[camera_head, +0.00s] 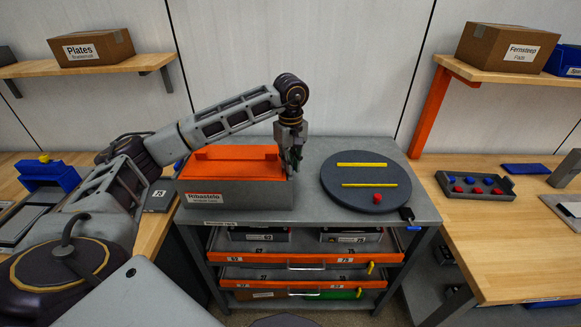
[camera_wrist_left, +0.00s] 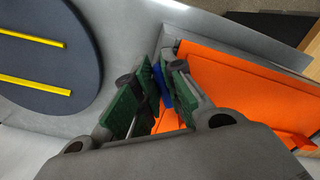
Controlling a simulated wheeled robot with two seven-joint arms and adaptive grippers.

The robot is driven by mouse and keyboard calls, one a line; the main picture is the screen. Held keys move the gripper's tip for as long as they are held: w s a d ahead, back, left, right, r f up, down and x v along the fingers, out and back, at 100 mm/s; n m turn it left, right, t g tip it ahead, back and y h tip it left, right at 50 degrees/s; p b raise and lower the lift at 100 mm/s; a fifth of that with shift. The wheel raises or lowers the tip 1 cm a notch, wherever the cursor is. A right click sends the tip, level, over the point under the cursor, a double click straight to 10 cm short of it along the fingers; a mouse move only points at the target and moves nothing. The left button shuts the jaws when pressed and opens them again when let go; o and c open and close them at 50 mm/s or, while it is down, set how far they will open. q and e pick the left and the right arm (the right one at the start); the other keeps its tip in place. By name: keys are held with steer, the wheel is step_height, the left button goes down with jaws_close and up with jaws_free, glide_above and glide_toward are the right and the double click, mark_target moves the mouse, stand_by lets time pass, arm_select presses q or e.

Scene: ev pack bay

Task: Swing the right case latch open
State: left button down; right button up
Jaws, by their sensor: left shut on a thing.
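The grey case (camera_head: 245,196) with an orange top (camera_head: 235,168) stands on the left part of the grey bench; its orange top also shows in the left wrist view (camera_wrist_left: 245,85). My left gripper (camera_head: 292,162) points down at the case's right end. In the left wrist view its green-padded fingers (camera_wrist_left: 158,90) are closed around a narrow blue piece, the right case latch (camera_wrist_left: 162,86), at the edge of the orange top. The fingers hide most of the latch, so its angle cannot be told. My right gripper is out of view.
A dark round plate (camera_head: 364,197) with two yellow bars and a red knob sits right of the case. Orange-framed drawers (camera_head: 300,258) are under the bench top. A tray (camera_head: 476,186) with blue and red pieces lies on the right table. Boxes stand on shelves above.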

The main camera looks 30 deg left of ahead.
arm_select(q)
steer(key=shift+m+b, duration=0.35)
steer(key=shift+m, duration=0.85)
steer(key=shift+m+b, duration=0.6)
steer(key=shift+m, duration=1)
steer(key=shift+m+b, duration=0.3)
steer(key=shift+m, duration=0.2)
steer(key=c, duration=1.5)
jaws_free()
steer(key=shift+r, duration=0.6)
step_height(320, 180, up, 11)
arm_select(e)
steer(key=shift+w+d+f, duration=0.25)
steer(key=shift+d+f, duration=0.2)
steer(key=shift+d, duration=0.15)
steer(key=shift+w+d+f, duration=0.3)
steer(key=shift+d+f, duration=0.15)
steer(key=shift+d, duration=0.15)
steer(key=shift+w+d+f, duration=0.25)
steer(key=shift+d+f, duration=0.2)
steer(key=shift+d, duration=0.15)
arm_select(q)
steer(key=shift+f, duration=0.1)
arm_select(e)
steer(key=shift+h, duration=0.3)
